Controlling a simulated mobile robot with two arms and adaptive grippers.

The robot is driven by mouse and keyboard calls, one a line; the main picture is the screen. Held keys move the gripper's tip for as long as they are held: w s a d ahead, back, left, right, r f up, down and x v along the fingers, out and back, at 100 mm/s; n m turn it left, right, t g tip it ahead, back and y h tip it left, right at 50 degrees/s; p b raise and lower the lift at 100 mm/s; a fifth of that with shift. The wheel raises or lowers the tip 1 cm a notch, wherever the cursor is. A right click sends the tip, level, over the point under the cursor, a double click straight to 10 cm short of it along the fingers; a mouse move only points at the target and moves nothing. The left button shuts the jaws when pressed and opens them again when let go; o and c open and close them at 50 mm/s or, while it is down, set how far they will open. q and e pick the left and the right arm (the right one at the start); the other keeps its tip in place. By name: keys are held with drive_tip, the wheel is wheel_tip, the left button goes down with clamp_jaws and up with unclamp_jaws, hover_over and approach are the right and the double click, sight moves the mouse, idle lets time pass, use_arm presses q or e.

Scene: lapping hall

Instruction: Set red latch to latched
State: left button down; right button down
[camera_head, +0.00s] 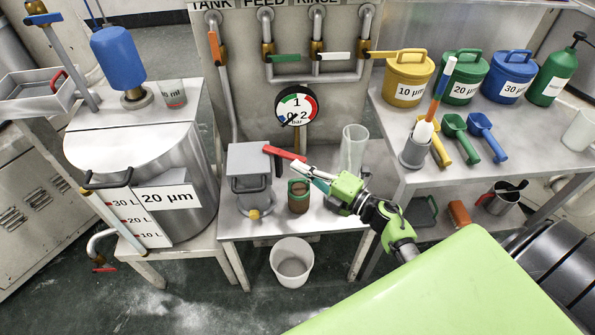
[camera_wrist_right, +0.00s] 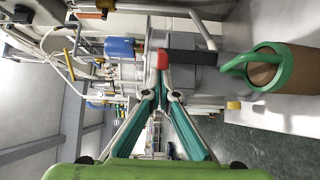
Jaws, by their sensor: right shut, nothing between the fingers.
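The red latch (camera_head: 285,153) is a flat red lever at the upper right corner of a grey box-shaped unit (camera_head: 248,160) on the middle bench. It points to the right, tilted slightly down in the picture. My right gripper (camera_head: 281,168) has its fingertips just below the lever, close to it. In the right wrist view a red end (camera_wrist_right: 162,60) with a dark bar beside it shows right at the fingertips (camera_wrist_right: 161,82). The fingers are shut with nothing between them. Whether they touch the lever I cannot tell. My left gripper is out of view.
A green-handled brown cup (camera_head: 299,196) stands just below my right gripper; it is also near in the wrist view (camera_wrist_right: 270,68). A clear cylinder (camera_head: 354,150) stands to the right. A gauge (camera_head: 296,107) and pipes are behind. A white bucket (camera_head: 292,262) is on the floor.

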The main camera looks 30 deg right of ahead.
drive_tip(key=w+d, duration=0.1)
drive_tip(key=w+d+b, duration=0.1)
drive_tip(key=d, duration=0.1)
idle(0.4)
drive_tip(key=shift+d+r, duration=0.15)
drive_tip(key=shift+d, duration=0.05)
idle(0.4)
